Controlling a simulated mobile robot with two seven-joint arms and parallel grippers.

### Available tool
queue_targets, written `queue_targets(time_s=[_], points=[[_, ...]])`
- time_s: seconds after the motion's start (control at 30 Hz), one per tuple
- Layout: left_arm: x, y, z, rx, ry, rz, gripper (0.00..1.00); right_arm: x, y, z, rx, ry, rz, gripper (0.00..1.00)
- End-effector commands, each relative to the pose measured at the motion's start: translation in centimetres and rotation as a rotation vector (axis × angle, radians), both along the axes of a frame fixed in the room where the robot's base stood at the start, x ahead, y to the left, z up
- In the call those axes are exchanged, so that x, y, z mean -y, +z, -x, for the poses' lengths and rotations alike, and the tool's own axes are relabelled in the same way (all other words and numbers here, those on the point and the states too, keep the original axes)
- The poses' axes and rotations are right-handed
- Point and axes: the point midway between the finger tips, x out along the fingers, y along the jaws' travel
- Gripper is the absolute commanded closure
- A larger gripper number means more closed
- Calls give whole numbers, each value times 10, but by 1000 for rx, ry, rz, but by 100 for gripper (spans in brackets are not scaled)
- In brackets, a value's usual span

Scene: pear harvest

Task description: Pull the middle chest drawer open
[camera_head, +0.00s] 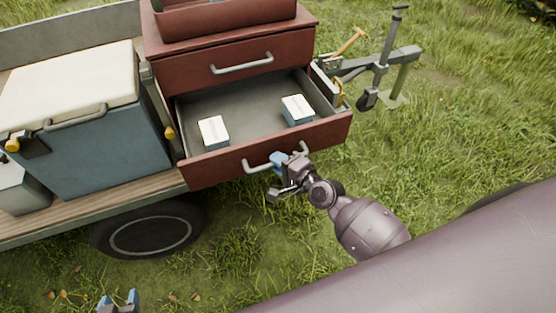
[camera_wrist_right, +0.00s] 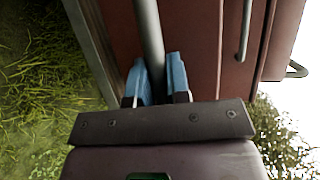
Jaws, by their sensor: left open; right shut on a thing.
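The dark red chest (camera_head: 165,50) stands on the trailer. A drawer (camera_head: 225,172) below its closed upper drawer (camera_head: 195,75) is pulled well out, its grey inside showing. I take it as the middle drawer; what lies under it is hidden. My right gripper (camera_head: 280,162) is shut on this drawer's metal handle (camera_head: 256,167), near the handle's right end. In the right wrist view the handle bar (camera_wrist_right: 149,35) runs between my blue fingertips (camera_wrist_right: 160,80). My left gripper (camera_head: 118,300) is open and empty at the bottom left, away from the chest.
Two white and blue boxes (camera_head: 213,131) (camera_head: 297,109) lie in the open drawer. A blue cooler with a pale lid (camera_head: 70,85) stands left of the chest on the wooden trailer bed (camera_head: 100,212). A wheel (camera_head: 150,235) is below. The hitch (camera_head: 375,70) sticks out right.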

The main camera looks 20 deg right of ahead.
Motion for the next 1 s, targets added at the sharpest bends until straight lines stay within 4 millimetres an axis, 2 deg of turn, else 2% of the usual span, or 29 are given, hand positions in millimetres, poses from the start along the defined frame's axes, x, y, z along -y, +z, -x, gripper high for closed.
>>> queue_targets(time_s=[0.1,0.13,0.27,0.3,0.67,0.77,1.0], points=[[0,0,0,0,0,0,47,1,0,0,0,-1,1,100],[0,0,0,0,0,0,47,1,0,0,0,-1,1,80],[0,0,0,0,0,0,47,1,0,0,0,-1,1,60],[0,0,0,0,0,0,47,0,0,0,0,-1,1,58],[-1,-1,3,-6,2,0,47,3,1,5,0,-1,0,58],[-1,-1,3,-6,2,0,47,8,2,16,-1,-1,1,58],[0,-2,3,-6,2,0,47,26,10,55,-1,0,3,58]])
